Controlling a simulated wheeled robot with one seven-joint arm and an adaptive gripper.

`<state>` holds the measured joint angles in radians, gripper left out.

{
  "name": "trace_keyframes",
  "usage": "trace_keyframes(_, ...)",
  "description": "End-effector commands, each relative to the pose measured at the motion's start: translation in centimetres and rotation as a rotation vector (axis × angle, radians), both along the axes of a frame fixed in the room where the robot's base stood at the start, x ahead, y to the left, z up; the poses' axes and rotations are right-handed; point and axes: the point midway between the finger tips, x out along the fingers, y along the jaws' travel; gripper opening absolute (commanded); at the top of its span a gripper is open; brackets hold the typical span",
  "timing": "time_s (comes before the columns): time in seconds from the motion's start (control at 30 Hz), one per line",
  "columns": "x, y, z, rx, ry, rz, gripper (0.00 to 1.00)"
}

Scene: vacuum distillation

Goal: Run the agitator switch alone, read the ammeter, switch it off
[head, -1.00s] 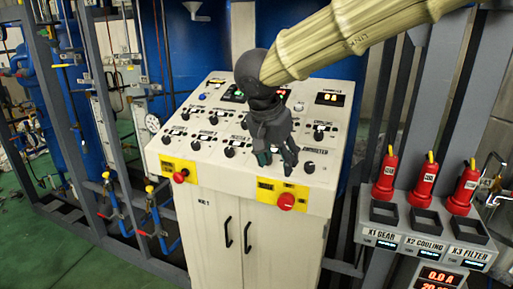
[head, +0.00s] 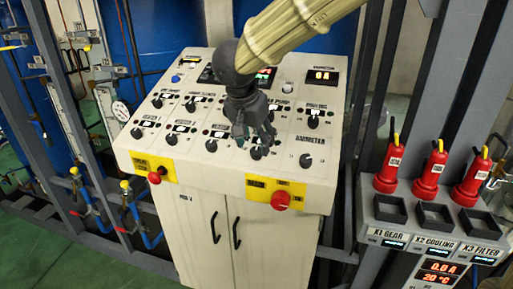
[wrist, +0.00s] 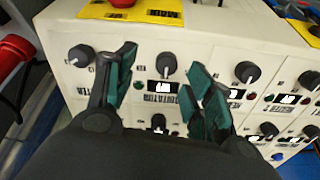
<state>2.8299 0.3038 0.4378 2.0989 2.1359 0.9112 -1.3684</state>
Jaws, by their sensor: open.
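The control panel (head: 215,170) is a cream sloped console with rows of black knob switches and labels. The agitator switch (wrist: 166,63) is a black knob above an AGITATOR label in the wrist view. It stands between the spread fingers of my gripper (wrist: 157,85); I cannot tell if they touch it. In the head view my gripper (head: 255,138) is open over the front row and partly hides that knob. The ammeter display (head: 322,76) at the panel's top right reads 0 A. The AMMETER-labelled knob (head: 305,160) is right of my gripper.
A red stop button (head: 281,200) on a yellow plate sits at the front edge below my gripper; another red button (head: 154,177) is further left. Other knobs flank the agitator switch closely.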

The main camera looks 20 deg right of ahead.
Motion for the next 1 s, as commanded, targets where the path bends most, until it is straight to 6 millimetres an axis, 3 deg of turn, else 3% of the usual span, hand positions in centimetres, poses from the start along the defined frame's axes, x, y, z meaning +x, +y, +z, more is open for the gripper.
trace_keyframes(0.2, 1.6, -0.8, -3.4, -0.002, 0.010, -0.002, 0.53)
trace_keyframes(0.73, 2.0, -1.3, -4.9, 0.000, 0.007, -0.003, 0.53)
trace_keyframes(1.0, 2.0, -1.4, -4.8, 0.000, 0.007, -0.004, 0.06)
